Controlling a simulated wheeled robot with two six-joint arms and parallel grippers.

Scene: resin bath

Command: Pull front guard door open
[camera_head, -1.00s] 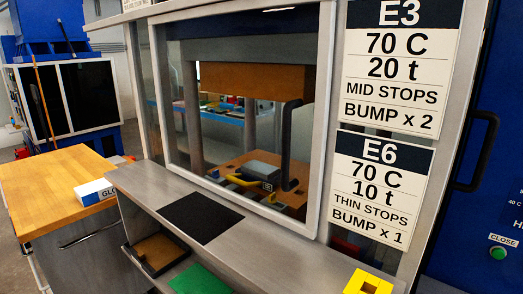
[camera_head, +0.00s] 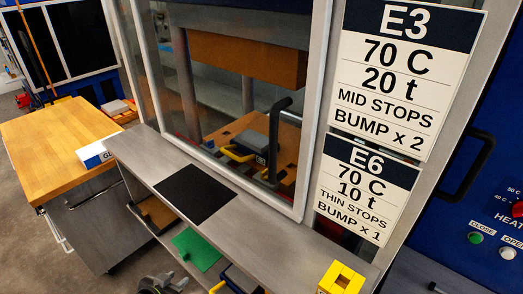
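The front guard door (camera_head: 318,100) is a clear pane in a light grey metal frame on the front of the press. It looks shut, with its frame flush in the opening. Its black upright bar handle (camera_head: 274,140) is on the right part of the pane. My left gripper (camera_head: 165,285) shows only in part at the bottom edge, below the shelf and well away from the handle. Its fingers are too cut off to tell open from shut. My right gripper is not recognisable in view.
A grey shelf (camera_head: 140,150) with a black mat (camera_head: 195,194) runs below the door. A yellow block (camera_head: 342,276) sits at its right end. Two sign plates (camera_head: 405,70) are right of the door. A wooden-topped cart (camera_head: 55,135) stands left.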

